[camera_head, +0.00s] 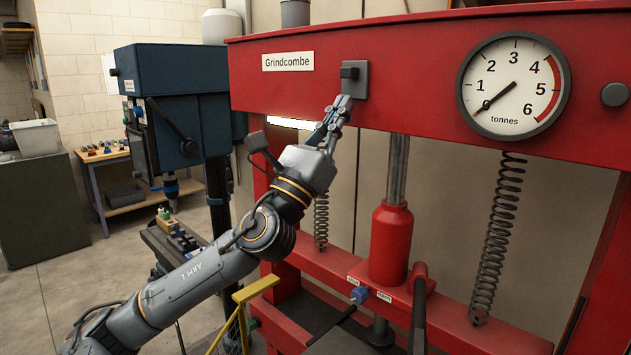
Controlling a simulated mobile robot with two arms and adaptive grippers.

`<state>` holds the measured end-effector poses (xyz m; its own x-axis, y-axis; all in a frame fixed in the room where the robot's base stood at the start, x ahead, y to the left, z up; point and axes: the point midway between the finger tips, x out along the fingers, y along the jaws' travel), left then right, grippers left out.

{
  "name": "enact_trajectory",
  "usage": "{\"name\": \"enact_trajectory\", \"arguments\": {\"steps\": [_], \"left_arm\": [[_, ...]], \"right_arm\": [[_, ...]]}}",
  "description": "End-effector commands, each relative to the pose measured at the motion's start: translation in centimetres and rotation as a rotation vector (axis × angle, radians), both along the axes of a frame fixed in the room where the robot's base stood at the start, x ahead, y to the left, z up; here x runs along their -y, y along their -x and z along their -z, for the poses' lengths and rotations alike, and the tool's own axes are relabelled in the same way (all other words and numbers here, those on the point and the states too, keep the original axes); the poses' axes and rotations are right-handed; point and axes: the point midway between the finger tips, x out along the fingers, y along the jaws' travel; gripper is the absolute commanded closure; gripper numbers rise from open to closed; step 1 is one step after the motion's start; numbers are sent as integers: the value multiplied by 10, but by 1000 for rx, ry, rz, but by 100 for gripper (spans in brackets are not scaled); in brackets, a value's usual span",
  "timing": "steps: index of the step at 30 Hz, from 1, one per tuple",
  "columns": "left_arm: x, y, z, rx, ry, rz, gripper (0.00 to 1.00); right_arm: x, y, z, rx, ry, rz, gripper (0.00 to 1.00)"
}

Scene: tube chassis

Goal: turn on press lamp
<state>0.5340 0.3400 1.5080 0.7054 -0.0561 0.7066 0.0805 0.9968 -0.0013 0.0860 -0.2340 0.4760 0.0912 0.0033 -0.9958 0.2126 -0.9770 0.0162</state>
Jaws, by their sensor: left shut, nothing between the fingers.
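The red press carries a grey switch plate (362,82) with a dark switch knob (349,73) on its top beam, right of the Grindcombe label. A bright white strip lamp (290,123) shows under the beam's left part and looks lit. My left gripper (342,101) points up at the switch, its shut fingertips overlapping the lower edge of the plate, just below the knob. I cannot tell whether the fingertips touch it. Nothing shows between them. The gripper and wrist hide part of the beam's lower edge beside the lamp. My right gripper is not in view.
A round tonnes gauge (513,86) sits on the beam at right. Below are a red jack (391,240) and coil springs (497,235). A blue drill press (165,100) stands close left of my arm. Floor at far left is clear.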

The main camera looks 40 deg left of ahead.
Motion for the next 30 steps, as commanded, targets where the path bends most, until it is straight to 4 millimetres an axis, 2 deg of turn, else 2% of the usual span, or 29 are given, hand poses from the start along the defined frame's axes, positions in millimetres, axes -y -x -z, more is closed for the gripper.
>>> {"name": "enact_trajectory", "arguments": {"steps": [1,3,9,15,22,30], "left_arm": [[-3,-2,17,0,1,0,100],[-7,-4,27,-1,1,1,100],[-8,29,58,-6,-3,3,100],[-9,50,78,-5,-3,4,100],[-11,63,85,-3,0,4,100],[-11,66,85,-1,1,4,100]], "right_arm": [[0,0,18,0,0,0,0],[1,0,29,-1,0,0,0],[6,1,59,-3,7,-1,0],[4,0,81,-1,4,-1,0],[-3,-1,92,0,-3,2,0],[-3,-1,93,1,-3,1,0]]}}
